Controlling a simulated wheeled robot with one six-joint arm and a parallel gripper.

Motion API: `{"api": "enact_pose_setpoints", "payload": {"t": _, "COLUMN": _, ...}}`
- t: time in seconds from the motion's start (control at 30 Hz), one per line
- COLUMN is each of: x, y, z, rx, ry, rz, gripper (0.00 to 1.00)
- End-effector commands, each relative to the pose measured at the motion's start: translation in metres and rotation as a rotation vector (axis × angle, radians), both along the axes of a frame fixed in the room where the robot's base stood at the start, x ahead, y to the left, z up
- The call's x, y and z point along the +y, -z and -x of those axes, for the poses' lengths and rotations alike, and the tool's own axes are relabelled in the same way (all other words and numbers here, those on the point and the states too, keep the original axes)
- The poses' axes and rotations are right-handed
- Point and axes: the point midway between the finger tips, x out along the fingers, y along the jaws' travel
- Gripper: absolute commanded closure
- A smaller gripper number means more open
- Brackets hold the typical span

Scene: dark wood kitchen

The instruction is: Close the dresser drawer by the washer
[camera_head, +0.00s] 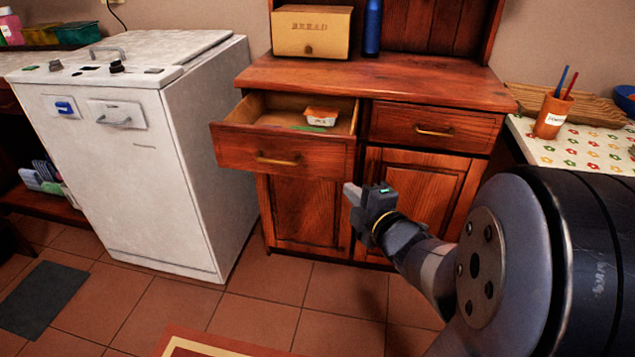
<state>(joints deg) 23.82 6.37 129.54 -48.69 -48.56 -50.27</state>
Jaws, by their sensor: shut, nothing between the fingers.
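The dresser drawer (240,145) on the left, next to the white washer (130,170), is pulled out. It has a brass handle (278,160) on its front. Inside it lie a small white and orange tub (321,117) and a flat green item (308,128). My gripper (349,192) is shut and empty. In the picture it appears just right of and below the drawer's right front corner, in front of the lower cabinet doors. I cannot tell its exact distance from the drawer.
The right drawer (432,132) is shut, and so are the lower doors (300,212). A bread box (312,32) and a blue bottle (373,28) stand on the dresser top. A counter (575,150) with a pencil cup (553,117) is at the right.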

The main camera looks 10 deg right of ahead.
Motion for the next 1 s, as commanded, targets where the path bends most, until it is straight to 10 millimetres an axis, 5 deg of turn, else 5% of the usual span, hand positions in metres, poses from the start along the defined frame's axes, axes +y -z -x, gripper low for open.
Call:
{"api": "enact_pose_setpoints", "payload": {"t": 0.03, "x": 0.002, "y": 0.018, "z": -0.001, "rx": -0.037, "ry": -0.037, "rz": 0.026, "gripper": 1.0}}
{"api": "enact_pose_setpoints", "payload": {"t": 0.1, "x": 0.006, "y": 0.021, "z": 0.0, "rx": -0.086, "ry": -0.086, "rz": 0.057, "gripper": 1.0}}
{"api": "enact_pose_setpoints", "payload": {"t": 0.47, "x": 0.017, "y": 0.021, "z": -0.009, "rx": -0.165, "ry": -0.161, "rz": 0.102, "gripper": 1.0}}
{"api": "enact_pose_setpoints", "payload": {"t": 0.93, "x": 0.049, "y": 0.022, "z": -0.096, "rx": -0.164, "ry": -0.161, "rz": 0.1, "gripper": 1.0}}
{"api": "enact_pose_setpoints", "payload": {"t": 1.0, "x": 0.04, "y": 0.022, "z": -0.106, "rx": -0.163, "ry": -0.156, "rz": 0.1, "gripper": 1.0}}
